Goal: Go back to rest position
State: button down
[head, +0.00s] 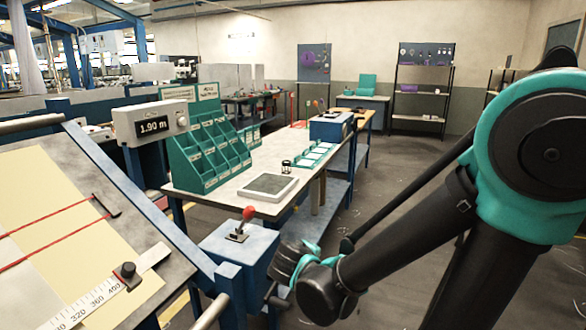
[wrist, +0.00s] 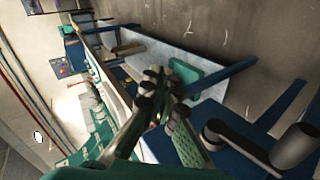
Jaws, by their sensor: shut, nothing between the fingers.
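My arm (head: 400,250) reaches in from the right of the head view, its lower end beside the blue box with the red-knobbed lever (head: 243,222). The fingers are largely hidden behind the wrist there. In the wrist view my gripper (wrist: 160,82) is shut and empty, its fingertips close together in the middle of the picture. Behind it, that view shows the side of a workbench and its blue frame, turned sideways.
A workbench (head: 250,205) holds a green bin rack (head: 208,150), a grey framed tray (head: 268,187) and a blue box (head: 330,127). A sloped panel (head: 180,278) with red cords and a scale stands at left, below a 1.90 m display (head: 152,124). Open floor (head: 400,165) lies behind my arm.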

jog(key=s+d+f+m+g+y, duration=0.3)
jog(key=s+d+f+m+g, duration=0.3)
jog(key=s+d+f+m, duration=0.3)
jog(key=shift+s+d+m+y, duration=0.3)
jog(key=shift+s+d+m, duration=0.75)
jog(key=shift+d, duration=1.15)
jog(key=shift+f, duration=0.1)
